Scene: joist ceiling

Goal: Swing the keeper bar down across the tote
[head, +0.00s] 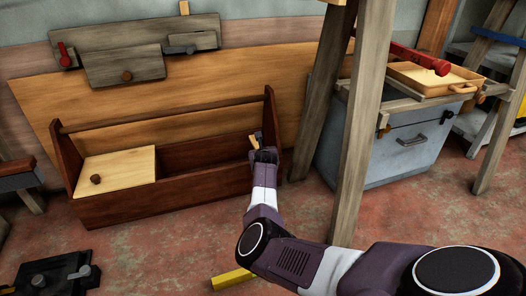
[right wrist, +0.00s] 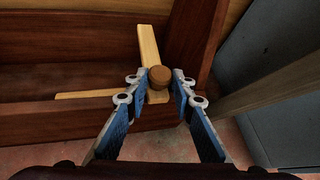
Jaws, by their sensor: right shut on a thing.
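The tote (head: 170,204) is a long dark-brown wooden box on the floor, with a round rail running above it between its end boards. The keeper bar (right wrist: 149,47) is a pale wooden strip with a round brown knob (right wrist: 160,77), at the tote's right end. In the right wrist view it stands up from the front wall beside the end board. My right gripper (right wrist: 160,84) is shut on the knob, one finger on each side. In the head view my right gripper (head: 264,156) hides most of the bar. My left gripper is not in view.
A pale lid (head: 118,168) with a knob covers the tote's left part; the middle is open. A wooden trestle leg (head: 358,120) stands close right of my arm. A grey cabinet (head: 395,150) is behind it. A yellow block (head: 232,279) lies on the floor.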

